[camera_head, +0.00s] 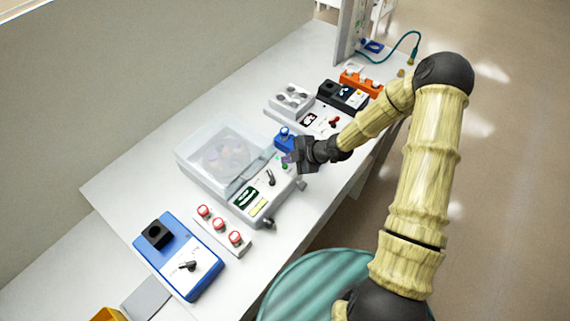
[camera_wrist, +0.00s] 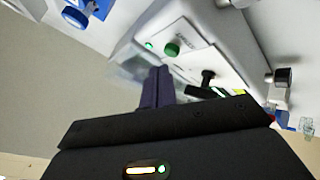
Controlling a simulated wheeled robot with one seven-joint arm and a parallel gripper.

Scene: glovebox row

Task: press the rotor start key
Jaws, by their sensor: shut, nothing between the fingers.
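The rotor machine (camera_head: 232,190) is a pale box with a clear lid (camera_head: 215,150) over a round rotor, on the bench. Its sloped front panel carries a round green key (camera_wrist: 172,50), with a small green light (camera_wrist: 149,46) beside it. The green key also shows small in the head view (camera_head: 285,166), close to my fingertips. My gripper (camera_head: 289,157) is shut and empty above the panel's far end. In the wrist view my dark shut fingers (camera_wrist: 157,85) end just below the green key. I see no clear contact; the exact gap cannot be told.
A black lever (camera_head: 270,178) and a dark display (camera_head: 246,197) share the panel. A blue-capped item (camera_head: 284,139) stands just beyond my gripper. Red-capped pieces (camera_head: 219,224) and a blue device (camera_head: 178,258) lie nearer. A grey tube block (camera_head: 291,98) and black device (camera_head: 343,95) stand farther back.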

